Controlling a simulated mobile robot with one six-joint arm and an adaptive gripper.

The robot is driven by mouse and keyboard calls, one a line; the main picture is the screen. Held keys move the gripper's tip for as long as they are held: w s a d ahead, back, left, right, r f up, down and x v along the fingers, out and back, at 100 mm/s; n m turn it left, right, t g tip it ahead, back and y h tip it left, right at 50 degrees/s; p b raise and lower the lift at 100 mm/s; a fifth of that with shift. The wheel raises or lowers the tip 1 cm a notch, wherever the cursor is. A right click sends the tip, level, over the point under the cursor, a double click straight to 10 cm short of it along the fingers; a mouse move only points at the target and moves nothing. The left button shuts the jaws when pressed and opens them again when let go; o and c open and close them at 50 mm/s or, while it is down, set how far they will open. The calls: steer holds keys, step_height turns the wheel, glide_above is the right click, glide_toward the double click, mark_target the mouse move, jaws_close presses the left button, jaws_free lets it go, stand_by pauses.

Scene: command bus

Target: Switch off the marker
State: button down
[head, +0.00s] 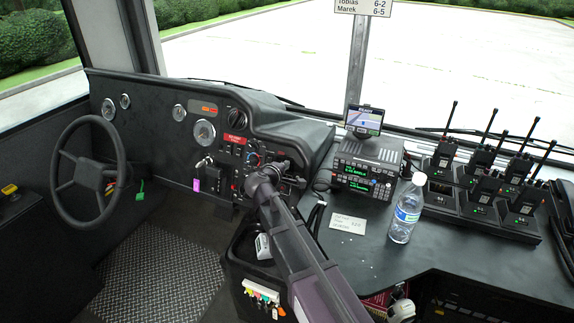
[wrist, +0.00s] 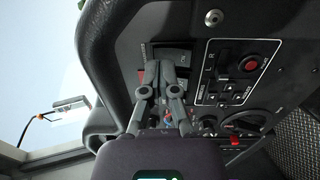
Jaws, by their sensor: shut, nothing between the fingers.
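My gripper (wrist: 167,70) is shut and empty in the wrist view, its fingertips at the dark rocker switches (wrist: 172,54) on the black dash panel. The tips overlap the lower part of these switches; I cannot tell if they touch. A small red patch shows beside the left finger. The lettering is too small to read, so I cannot tell which switch is the marker. In the head view my arm reaches up to the dash, and its end covers part of the switch panel (head: 238,151) area. The fingertips are not clear there.
A bordered panel with a red button (wrist: 250,64) lies right of the gripper in the wrist view. The steering wheel (head: 88,172) is at left. A radio (head: 366,168), a water bottle (head: 406,210) and several handheld radios (head: 486,188) stand on the counter at right.

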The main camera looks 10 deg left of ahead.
steer(key=r+p+v, duration=0.2)
steer(key=p+v, duration=0.3)
steer(key=v, duration=0.7)
steer(key=shift+d, duration=0.1)
